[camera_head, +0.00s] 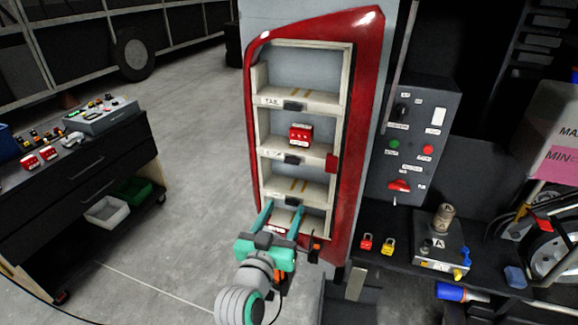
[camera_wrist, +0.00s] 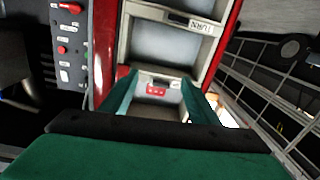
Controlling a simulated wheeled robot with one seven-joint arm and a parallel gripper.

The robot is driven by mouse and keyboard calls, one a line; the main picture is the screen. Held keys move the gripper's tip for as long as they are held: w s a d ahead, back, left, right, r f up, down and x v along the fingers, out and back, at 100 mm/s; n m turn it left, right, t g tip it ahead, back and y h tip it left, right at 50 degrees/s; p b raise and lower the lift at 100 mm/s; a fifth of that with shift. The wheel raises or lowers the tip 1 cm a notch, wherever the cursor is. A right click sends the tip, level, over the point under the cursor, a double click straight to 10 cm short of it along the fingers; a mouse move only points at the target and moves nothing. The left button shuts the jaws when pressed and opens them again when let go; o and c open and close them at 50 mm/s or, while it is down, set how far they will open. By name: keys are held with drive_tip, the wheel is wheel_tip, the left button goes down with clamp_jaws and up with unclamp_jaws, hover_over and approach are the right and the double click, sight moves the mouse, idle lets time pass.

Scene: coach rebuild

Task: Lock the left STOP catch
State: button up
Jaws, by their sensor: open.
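The red lamp housing (camera_head: 368,100) stands upright with pale compartments one above another. Dark catches sit on its ledges, one by the TAIL label (camera_head: 272,101) and one on the ledge below (camera_head: 292,159). My gripper (camera_head: 284,211) is open and empty at the lowest compartment, its teal fingers apart and pointing into it. I cannot read this label as STOP or tell whether the catch is locked.
A red block (camera_head: 300,134) sits in a middle compartment. A grey switch panel (camera_head: 412,140) stands to the right, above a dark bench with red and yellow padlocks (camera_head: 388,246). A black drawer cabinet (camera_head: 90,185) is at left. The floor between is clear.

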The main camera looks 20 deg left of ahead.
drive_tip(key=m, duration=0.1)
approach(291, 162)
drive_tip(key=s, duration=0.3)
drive_tip(key=shift+h, duration=0.3)
drive_tip(key=w, duration=1.1)
drive_tip(key=shift+w, duration=0.25)
drive_tip(key=shift+s, duration=0.15)
drive_tip(key=c, duration=1)
